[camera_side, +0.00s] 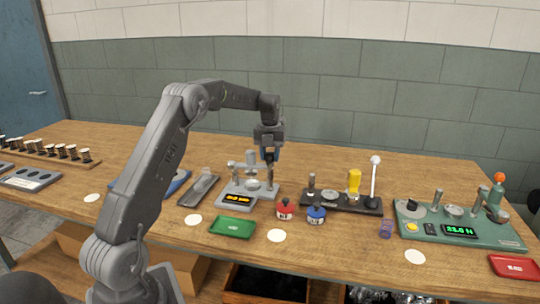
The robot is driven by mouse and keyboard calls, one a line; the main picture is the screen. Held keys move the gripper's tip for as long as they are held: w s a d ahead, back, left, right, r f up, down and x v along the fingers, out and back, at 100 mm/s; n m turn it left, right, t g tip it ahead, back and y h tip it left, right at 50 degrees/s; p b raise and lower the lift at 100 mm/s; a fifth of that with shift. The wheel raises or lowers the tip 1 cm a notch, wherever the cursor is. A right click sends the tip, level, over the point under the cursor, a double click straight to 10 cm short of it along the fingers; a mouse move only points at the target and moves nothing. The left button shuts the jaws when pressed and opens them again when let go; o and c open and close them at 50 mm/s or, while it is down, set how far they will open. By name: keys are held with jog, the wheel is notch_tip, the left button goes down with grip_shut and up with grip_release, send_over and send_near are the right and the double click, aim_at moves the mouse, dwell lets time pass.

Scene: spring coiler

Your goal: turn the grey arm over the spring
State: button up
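A small grey device (262,197) with an orange display (239,199) stands near the middle of the bench. It has upright posts, with a light grey arm (240,165) among them and a small round platform below. My gripper (270,158) points down at the right side of this device, close to its right post. Whether it touches the device cannot be told. The fingers are too small and dark to show whether they are open or shut. I cannot make out a spring on the device.
A green device (485,236) with a green display stands at the right. A black stand (345,202) with a yellow part and a tall white-topped rod is right of the grey device. Red (285,210) and blue (316,214) pots and a green tray (232,227) are in front. The back of the bench is clear.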

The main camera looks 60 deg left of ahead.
jog(key=o, duration=0.4)
jog(key=shift+c, duration=0.2)
notch_tip(320, 180, up, 14)
dwell(0.4)
jog(key=shift+f, duration=0.1)
